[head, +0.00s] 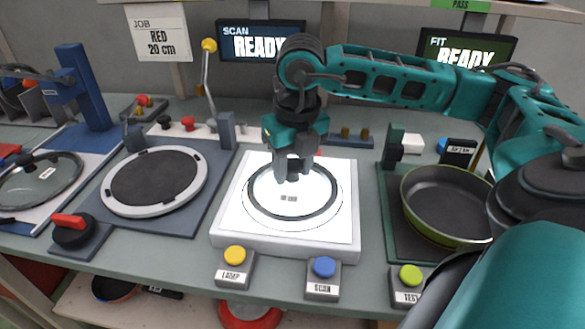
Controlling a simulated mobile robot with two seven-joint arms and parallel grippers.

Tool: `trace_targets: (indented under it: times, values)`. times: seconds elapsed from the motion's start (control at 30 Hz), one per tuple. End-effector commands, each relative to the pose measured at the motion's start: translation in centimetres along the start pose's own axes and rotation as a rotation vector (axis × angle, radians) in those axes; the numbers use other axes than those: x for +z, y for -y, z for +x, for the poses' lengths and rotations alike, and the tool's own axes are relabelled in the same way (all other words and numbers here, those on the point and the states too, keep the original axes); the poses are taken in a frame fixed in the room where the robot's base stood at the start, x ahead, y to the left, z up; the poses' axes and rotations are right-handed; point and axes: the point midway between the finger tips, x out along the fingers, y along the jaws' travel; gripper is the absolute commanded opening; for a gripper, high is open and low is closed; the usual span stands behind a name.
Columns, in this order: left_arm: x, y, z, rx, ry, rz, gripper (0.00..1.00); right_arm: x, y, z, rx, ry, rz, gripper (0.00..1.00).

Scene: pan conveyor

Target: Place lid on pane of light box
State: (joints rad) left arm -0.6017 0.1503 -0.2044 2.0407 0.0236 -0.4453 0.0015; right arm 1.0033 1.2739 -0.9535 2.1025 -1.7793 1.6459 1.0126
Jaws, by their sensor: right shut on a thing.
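The light box (228,215) is a white square box in the middle of the table. Its bright round pane shows a thin printed circle. A clear lid with a dark rim (263,211) lies over the pane, roughly within that circle. I cannot tell whether it rests on the pane or hangs just above it. My right gripper (293,176) comes down from above and is shut at the lid's middle. Its fingers hide the lid's knob. My left gripper is not in view.
A green pan (446,203) sits on a dark stand at the right. A round plate station (153,181) and another glass lid (38,181) are at the left. Yellow (235,255), blue (324,267) and green (410,275) buttons line the front edge.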

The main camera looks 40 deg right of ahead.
Motion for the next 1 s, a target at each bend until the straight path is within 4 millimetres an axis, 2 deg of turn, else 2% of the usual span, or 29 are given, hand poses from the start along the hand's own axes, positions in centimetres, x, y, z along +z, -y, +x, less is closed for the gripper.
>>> trace_targets:
  times: [0.4, 0.43, 0.7, 1.0]
  values:
    - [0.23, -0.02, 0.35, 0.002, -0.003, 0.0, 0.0, -0.06, 0.02, 0.77, 0.0, 0.002, 0.001, 0.0]
    - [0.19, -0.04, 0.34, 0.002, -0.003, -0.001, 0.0, -0.09, 0.02, 0.78, 0.0, 0.001, 0.0, 0.42]
    - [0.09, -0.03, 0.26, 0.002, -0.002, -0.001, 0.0, -0.08, 0.01, 0.65, 0.0, 0.0, 0.0, 0.67]
    - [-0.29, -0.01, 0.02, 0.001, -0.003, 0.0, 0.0, -0.02, 0.01, 0.22, 0.0, 0.001, 0.0, 0.67]
